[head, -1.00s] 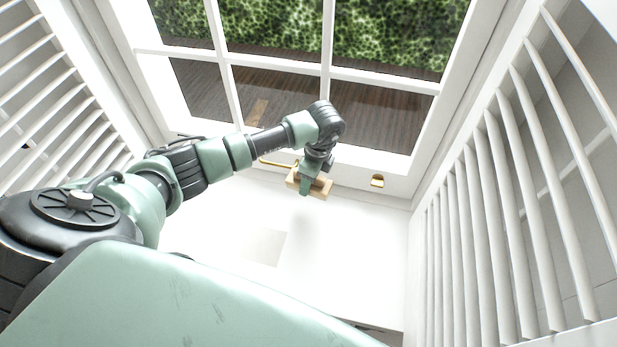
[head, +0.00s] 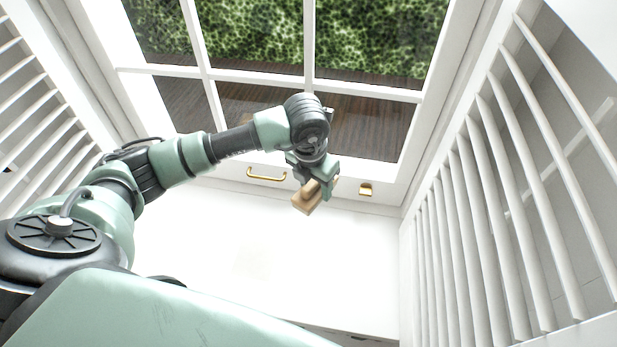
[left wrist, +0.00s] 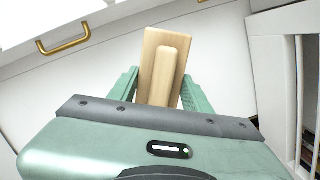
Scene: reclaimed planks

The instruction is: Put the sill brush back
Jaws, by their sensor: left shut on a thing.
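The sill brush (head: 307,199) is a light wooden block, held out over the white sill (head: 230,235) in front of the window. My left gripper (head: 316,178) is shut on it. In the left wrist view the brush (left wrist: 158,60) sits between the two green fingers, with a raised wooden grip along its middle. Its lower end is hidden behind the gripper body. The brush appears apart from the sill, though the exact height is hard to tell. My right gripper is not in view.
A brass handle (head: 267,175) and a brass catch (head: 366,189) are on the bottom rail of the window (head: 300,80). White louvred shutters stand at the left (head: 40,110) and right (head: 480,190). The sill is otherwise clear.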

